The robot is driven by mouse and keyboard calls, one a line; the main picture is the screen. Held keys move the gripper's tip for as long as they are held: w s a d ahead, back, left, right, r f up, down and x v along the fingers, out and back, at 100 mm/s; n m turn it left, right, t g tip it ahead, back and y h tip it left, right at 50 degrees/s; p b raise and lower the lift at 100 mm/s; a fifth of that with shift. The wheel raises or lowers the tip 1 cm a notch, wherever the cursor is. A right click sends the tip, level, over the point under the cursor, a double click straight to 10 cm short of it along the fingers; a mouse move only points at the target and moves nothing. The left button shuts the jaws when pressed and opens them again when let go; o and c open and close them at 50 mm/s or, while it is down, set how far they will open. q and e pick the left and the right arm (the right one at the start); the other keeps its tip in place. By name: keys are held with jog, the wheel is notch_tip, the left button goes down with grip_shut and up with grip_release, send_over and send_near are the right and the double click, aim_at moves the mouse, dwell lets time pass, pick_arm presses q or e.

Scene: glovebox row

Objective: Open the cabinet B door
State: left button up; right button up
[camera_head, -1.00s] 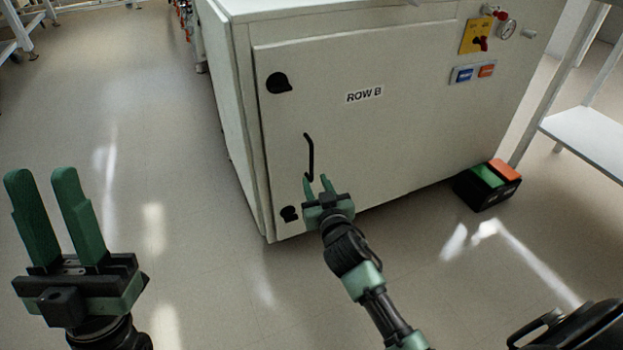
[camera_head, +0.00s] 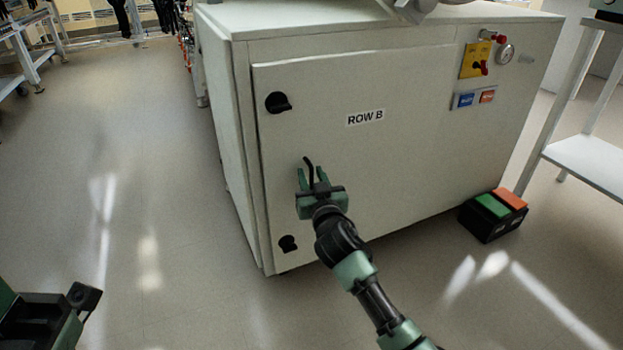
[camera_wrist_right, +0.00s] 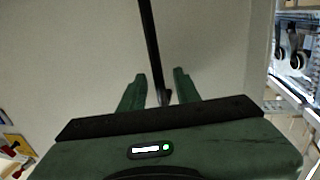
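The cabinet B door (camera_head: 400,160) is a white panel labelled "ROW B" and looks closed. Its black bar handle (camera_head: 309,167) stands upright near the left side, between two black knobs. My right gripper (camera_head: 312,178) is open at the handle, with a green finger on each side of it. In the right wrist view the black handle (camera_wrist_right: 150,45) runs down between the two open fingertips (camera_wrist_right: 160,82), with gaps on both sides. The lower part of the handle is hidden by my gripper in the head view. My left gripper (camera_head: 45,315) is only partly in view at the lower left; its fingers are cut off.
An upper knob (camera_head: 278,102) and a lower knob (camera_head: 288,243) sit on the door's left side. A black box with green and orange pads (camera_head: 493,214) stands on the floor at right, beside a white shelf (camera_head: 590,160). The floor at left is clear.

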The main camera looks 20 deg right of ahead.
jog(key=shift+c, duration=0.3)
grip_shut()
dwell(1.1)
